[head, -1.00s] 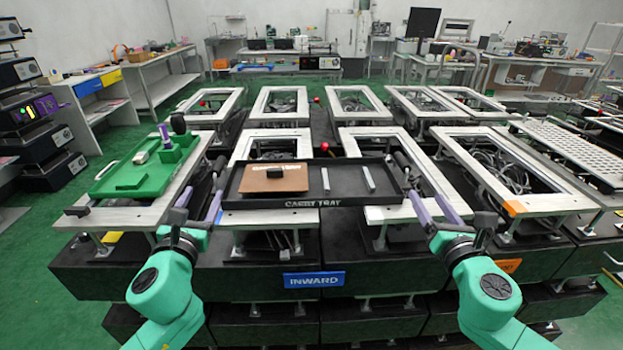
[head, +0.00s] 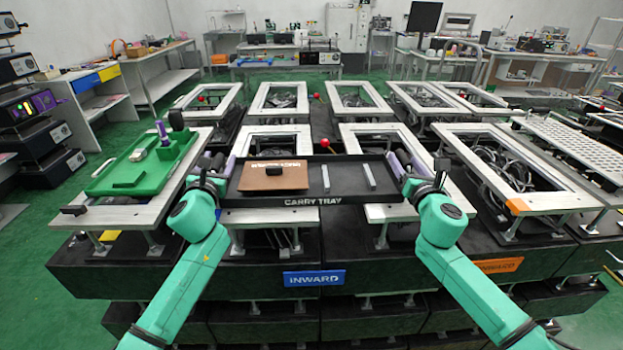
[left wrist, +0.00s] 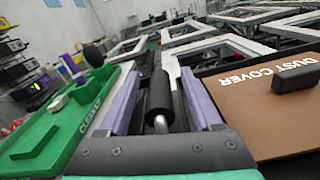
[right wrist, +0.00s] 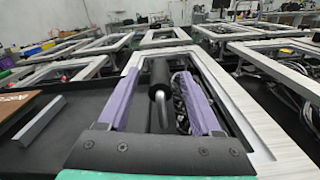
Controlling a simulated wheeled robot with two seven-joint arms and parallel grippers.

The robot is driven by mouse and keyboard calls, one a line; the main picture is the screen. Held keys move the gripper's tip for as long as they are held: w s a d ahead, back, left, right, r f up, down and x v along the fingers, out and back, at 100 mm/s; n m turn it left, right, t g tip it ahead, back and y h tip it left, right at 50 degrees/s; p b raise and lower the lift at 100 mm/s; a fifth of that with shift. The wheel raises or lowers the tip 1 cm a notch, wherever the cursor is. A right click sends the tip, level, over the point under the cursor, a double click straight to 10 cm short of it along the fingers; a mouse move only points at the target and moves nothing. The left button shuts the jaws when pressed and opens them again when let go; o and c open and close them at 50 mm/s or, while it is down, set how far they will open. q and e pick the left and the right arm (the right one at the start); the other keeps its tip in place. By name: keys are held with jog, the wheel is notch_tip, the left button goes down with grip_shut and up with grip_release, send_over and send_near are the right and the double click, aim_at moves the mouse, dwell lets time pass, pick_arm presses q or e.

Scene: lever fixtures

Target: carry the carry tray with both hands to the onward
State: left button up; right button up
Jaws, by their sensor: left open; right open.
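The black carry tray (head: 345,198) rests on the pale frames in the middle of the head view. On it lie a brown dust cover (head: 262,180) with a black grip and two grey bars. My left gripper (head: 217,163) is at the tray's left end, open. In the left wrist view, a black handle (left wrist: 160,98) stands between its purple fingers, with gaps beside it. My right gripper (head: 405,163) is at the tray's right end, open. In the right wrist view, another black handle (right wrist: 160,78) lies between its fingers. The orange sign (head: 497,266), partly hidden by my right arm, seems to read ONWARD.
A blue INWARD sign (head: 314,278) is on the front below the tray. A green tray (head: 140,170) sits on the left frame. An empty pale frame (head: 525,175) stands right of the carry tray. A white perforated panel (head: 570,150) lies further right.

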pick_arm(q)
grip_shut()
pick_arm(e)
grip_shut()
dwell(1.1)
